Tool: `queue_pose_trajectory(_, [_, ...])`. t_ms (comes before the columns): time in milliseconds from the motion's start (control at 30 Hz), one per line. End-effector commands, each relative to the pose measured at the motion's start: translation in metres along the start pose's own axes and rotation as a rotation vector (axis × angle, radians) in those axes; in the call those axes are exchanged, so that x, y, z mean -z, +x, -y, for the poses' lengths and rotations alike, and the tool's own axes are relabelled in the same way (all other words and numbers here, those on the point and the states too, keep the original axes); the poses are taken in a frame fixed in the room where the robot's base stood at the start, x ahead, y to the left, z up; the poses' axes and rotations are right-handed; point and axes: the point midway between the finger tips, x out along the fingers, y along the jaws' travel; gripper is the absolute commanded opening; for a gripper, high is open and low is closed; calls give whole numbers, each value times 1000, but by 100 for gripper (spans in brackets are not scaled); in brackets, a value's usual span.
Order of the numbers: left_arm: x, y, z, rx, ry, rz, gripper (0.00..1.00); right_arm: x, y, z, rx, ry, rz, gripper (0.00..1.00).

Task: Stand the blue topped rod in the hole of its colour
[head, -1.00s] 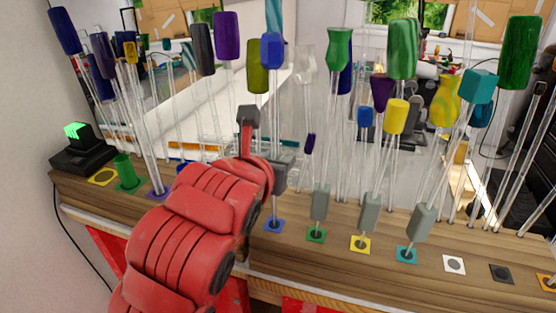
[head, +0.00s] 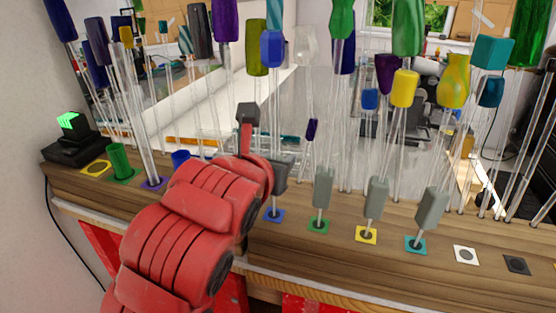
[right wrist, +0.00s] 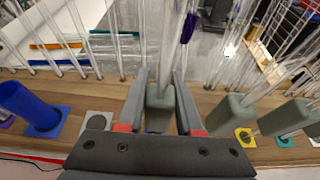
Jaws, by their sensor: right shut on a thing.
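The blue topped rod (head: 271,48) stands upright in the head view, its clear shaft running down to my right gripper (head: 264,145). In the right wrist view my right gripper (right wrist: 160,108) is shut on the grey block (right wrist: 158,96) at the rod's lower end. A thin pin below the gripper meets the blue-edged square hole (head: 273,215) in the wooden ledge. I cannot tell how deep the pin sits. My left gripper is not in view.
Rods with grey blocks stand at the green (head: 318,225), yellow (head: 366,234) and teal (head: 415,244) squares, close on the right. White (head: 466,255) and dark (head: 516,264) squares are bare. A green cup (head: 120,160) and a blue cup (right wrist: 22,102) stand left. Many glass rods crowd behind.

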Motion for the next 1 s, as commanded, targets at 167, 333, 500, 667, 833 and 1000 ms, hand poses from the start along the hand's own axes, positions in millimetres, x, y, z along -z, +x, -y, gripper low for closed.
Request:
queue_pose_trajectory(167, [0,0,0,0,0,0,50,0,0,0,0,0,1,0])
queue_pose_trajectory(333, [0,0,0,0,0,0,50,0,0,0,0,0,1,0])
queue_pose_trajectory(500, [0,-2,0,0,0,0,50,1,0,0,0,0,1,0])
queue_pose_trajectory(667, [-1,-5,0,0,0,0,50,2,1,0,0,0,1,0])
queue_pose_trajectory(833, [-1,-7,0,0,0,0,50,3,1,0,0,1,1,0])
queue_pose_trajectory(1000, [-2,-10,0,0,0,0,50,4,2,0,0,1,1,0])
